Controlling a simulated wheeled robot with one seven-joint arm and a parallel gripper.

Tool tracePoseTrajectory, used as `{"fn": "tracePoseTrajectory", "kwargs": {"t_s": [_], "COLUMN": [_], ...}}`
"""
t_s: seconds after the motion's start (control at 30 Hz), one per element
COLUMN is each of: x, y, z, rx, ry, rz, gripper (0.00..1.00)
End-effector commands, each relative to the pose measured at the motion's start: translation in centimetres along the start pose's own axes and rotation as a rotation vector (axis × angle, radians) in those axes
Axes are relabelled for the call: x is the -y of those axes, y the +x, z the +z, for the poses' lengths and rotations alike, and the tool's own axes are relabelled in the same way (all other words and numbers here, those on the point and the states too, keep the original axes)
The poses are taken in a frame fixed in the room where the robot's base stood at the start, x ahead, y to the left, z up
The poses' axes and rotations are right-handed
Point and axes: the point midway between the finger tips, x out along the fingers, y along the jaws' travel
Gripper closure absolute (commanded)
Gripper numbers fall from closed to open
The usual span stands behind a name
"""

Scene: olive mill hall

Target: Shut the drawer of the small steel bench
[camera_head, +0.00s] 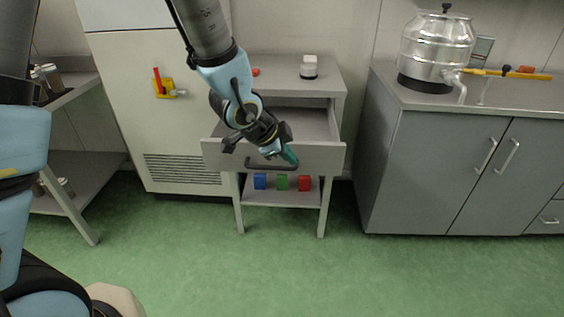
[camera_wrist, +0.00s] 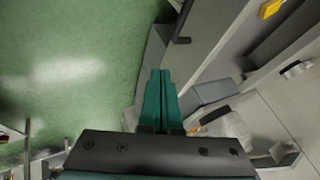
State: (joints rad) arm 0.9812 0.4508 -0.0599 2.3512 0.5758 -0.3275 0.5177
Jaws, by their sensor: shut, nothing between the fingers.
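The small steel bench (camera_head: 335,72) stands in the middle of the head view. Its drawer (camera_head: 225,158) is pulled out, with its open inside showing behind the front panel. A dark bar handle (camera_head: 252,166) runs across that panel and also shows in the wrist view (camera_wrist: 183,22). My gripper (camera_head: 291,156) is in front of the drawer front, near the handle's right part. Its teal fingers (camera_wrist: 160,78) are together and hold nothing. I cannot tell whether they touch the panel.
Blue (camera_head: 260,181), green (camera_head: 281,182) and red (camera_head: 304,183) blocks sit on the bench's lower shelf. A white-and-black object (camera_head: 309,66) stands on top. A grey cabinet (camera_head: 425,170) is to the right, a pale cabinet (camera_head: 120,90) to the left. The green floor (camera_head: 330,270) in front is clear.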

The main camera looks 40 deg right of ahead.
Motion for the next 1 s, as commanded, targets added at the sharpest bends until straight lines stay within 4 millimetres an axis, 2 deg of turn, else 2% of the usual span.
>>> {"fn": "tracePoseTrajectory", "kwargs": {"t_s": [0.17,0.63,0.73,1.0], "x": [-0.1,0.0,1.9,3.5], "y": [2.1,9.8,10.2,11.4], "z": [0.1,0.1,0.1,0.2], "rx": [0.002,0.004,0.004,0.003], "ry": [0.000,-0.003,-0.007,-0.006], "rz": [0.003,0.002,-0.003,-0.001], "gripper": [1.00,1.00,1.00,1.00]}}
